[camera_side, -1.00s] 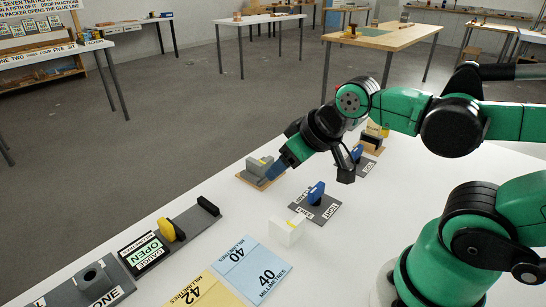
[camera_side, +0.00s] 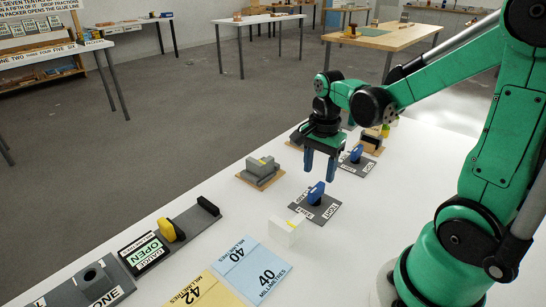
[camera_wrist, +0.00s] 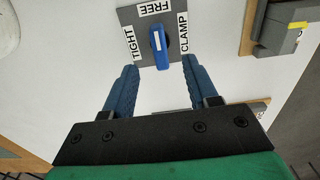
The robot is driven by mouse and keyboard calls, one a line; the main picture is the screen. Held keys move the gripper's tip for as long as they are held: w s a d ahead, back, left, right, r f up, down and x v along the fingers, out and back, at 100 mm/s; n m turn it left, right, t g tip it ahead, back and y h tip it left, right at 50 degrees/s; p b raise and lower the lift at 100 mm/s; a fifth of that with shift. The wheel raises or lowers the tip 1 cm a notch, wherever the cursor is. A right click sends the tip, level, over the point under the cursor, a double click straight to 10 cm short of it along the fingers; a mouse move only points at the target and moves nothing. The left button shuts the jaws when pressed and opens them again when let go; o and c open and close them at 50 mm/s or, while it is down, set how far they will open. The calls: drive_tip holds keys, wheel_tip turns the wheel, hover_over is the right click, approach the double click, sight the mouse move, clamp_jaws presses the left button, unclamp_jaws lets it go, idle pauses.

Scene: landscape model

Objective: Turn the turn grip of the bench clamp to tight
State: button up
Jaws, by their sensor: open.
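The bench clamp's dark plate (camera_side: 325,208) lies on the white table, with a blue turn grip (camera_side: 316,193) standing on it. In the wrist view the plate (camera_wrist: 128,16) bears the labels TIGHT at left, FREE at top and CLAMP at right. The blue grip (camera_wrist: 160,48) there lies lengthwise nearly up and down the picture, in line with FREE rather than TIGHT. My gripper (camera_side: 320,174) points down with its two blue fingers apart and empty, above the table and clear of the grip. In the wrist view its fingertips (camera_wrist: 161,68) flank the grip's near end, apart from it.
A second blue grip (camera_side: 356,153) on a labelled plate stands behind my gripper. A grey block on a wooden base (camera_side: 260,172) is left of the clamp. A white block (camera_side: 286,231) stands in front, beside the 40 card (camera_side: 250,268). A yellow-gripped gauge (camera_side: 170,230) is farther left.

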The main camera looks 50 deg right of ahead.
sight(317, 187)
drive_tip(key=shift+f, duration=2.75)
drive_tip(key=shift+c, duration=0.2)
clamp_jaws()
